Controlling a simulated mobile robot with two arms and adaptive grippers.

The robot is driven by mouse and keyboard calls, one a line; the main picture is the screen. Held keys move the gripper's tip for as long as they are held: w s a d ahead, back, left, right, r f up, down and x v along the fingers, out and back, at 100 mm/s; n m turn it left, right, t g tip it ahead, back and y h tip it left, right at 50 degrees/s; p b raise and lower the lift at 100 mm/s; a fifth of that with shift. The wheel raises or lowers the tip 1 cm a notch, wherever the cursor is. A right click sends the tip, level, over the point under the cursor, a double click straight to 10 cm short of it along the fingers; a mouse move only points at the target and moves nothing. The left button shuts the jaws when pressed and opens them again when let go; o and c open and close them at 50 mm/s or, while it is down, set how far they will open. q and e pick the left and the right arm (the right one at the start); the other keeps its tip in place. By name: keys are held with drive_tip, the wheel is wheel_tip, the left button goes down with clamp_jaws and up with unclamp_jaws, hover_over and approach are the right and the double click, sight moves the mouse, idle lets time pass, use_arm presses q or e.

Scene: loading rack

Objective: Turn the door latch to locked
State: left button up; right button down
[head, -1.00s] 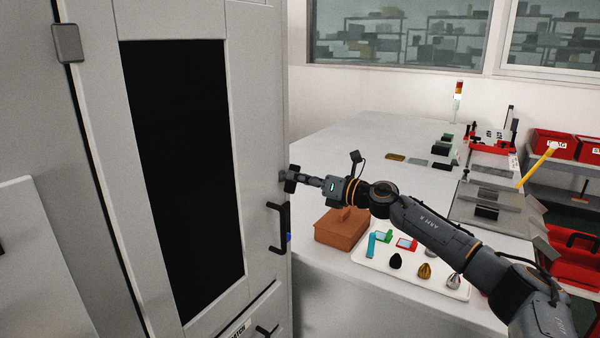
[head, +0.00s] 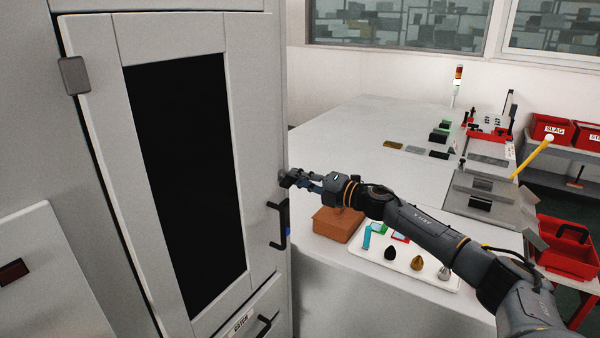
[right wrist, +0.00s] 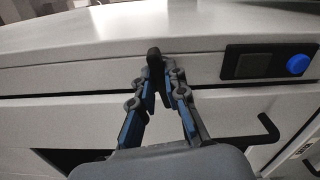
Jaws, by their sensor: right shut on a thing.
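The door latch (right wrist: 153,54) shows in the right wrist view as a small dark knob on the light cabinet front. In the head view only a small grey bit of it (head: 282,175) shows at the door's right edge. My right gripper (head: 289,179) reaches it from the right. In the right wrist view the fingertips (right wrist: 157,78) close together on the latch and hide its lower part. The cabinet door (head: 262,130), light grey with a dark window, looks shut. My left gripper is in neither view.
A black door handle (head: 281,224) stands out just below my right gripper. A panel with a blue button (right wrist: 297,64) is beside the latch. A brown box (head: 338,224) and a white tray (head: 440,280) with several small items lie under my right arm.

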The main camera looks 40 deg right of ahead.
drive_tip(key=shift+a+m+p, duration=0.1)
drive_tip(key=shift+m+p, duration=0.3)
drive_tip(key=shift+m, duration=0.4)
drive_tip(key=c, duration=1.4)
unclamp_jaws()
drive_tip(key=shift+w, duration=0.1)
drive_tip(key=shift+o, duration=0.2)
drive_tip(key=shift+w+a+f, duration=0.1)
drive_tip(key=v, duration=1.2)
